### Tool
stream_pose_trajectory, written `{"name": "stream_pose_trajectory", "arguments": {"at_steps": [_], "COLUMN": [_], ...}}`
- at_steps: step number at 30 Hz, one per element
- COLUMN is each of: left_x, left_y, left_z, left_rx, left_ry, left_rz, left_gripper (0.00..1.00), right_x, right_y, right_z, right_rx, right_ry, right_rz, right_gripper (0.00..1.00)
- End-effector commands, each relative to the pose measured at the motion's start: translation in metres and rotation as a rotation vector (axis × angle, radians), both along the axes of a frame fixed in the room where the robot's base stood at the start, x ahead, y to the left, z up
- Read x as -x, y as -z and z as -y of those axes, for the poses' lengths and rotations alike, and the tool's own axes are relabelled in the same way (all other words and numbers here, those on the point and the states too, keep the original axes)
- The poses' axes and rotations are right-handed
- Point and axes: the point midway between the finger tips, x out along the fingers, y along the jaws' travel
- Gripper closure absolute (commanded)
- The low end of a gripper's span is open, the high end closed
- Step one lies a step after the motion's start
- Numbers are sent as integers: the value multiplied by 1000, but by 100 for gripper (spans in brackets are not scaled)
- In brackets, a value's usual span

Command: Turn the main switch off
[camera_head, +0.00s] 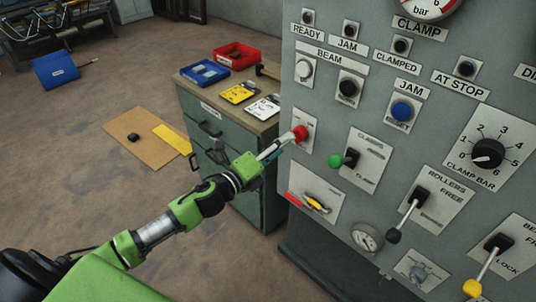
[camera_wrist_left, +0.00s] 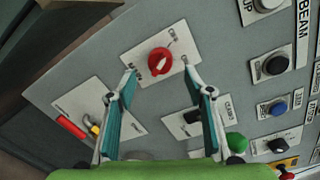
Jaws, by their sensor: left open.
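The main switch is a red round knob (camera_head: 300,133) on a pale plate at the left edge of the grey control panel. In the left wrist view the red knob (camera_wrist_left: 161,62) shows face on, with a white pointer mark; the plate's small print is too blurred to read surely. My left gripper (camera_head: 283,146) reaches in from the left, close to the knob. In the left wrist view its two teal-padded fingers (camera_wrist_left: 160,76) are spread apart, with the knob just ahead between their tips and no clear contact. My right gripper is not in view.
A green-knobbed lever (camera_head: 336,160) sits right of the switch. A plate with red and yellow handles (camera_head: 312,203) is below. More levers, buttons and a dial (camera_head: 488,153) fill the panel. A green cabinet (camera_head: 200,125) with trays stands behind my arm.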

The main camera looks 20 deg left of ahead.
Motion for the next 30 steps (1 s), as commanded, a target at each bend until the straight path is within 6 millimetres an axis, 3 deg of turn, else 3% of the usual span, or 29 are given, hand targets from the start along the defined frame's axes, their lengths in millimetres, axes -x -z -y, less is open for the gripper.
{"name": "stream_pose_trajectory", "arguments": {"at_steps": [6, 12, 30], "left_x": [33, 47, 51], "left_y": [0, -2, -1], "left_z": [-11, -16, -18], "left_rx": [1, 2, 2], "left_ry": [-2, -1, -3], "left_rz": [-3, 0, -2], "left_gripper": [52, 52, 52], "right_x": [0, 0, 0], "right_y": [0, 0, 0], "right_z": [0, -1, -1], "right_rx": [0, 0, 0], "right_ry": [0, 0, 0], "right_rz": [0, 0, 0], "right_gripper": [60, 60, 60]}}
